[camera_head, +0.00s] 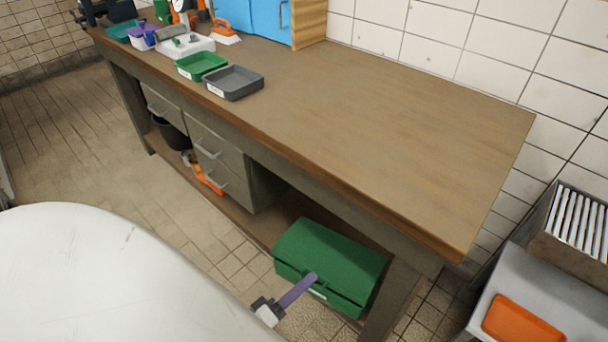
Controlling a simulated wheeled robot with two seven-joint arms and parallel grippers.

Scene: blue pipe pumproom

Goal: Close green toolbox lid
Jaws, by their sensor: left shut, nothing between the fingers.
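The green toolbox (328,255) sits on the low shelf under the workbench, near its right end. Its lid lies down over the box, and I see no open gap along the front; the back edge is in the bench's shade. My left gripper (312,278) reaches in from the lower left with its purple fingers shut and empty. The fingertips overlap the toolbox's front upper edge in the picture; I cannot tell whether they touch it. My right gripper is not in view.
The workbench (400,130) top overhangs the toolbox, with a leg close on its right. Green (201,66) and grey (235,82) trays stand on top. A metal cart (535,290) with an orange tray (522,320) stands at right. Tiled floor (90,140) is clear at left.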

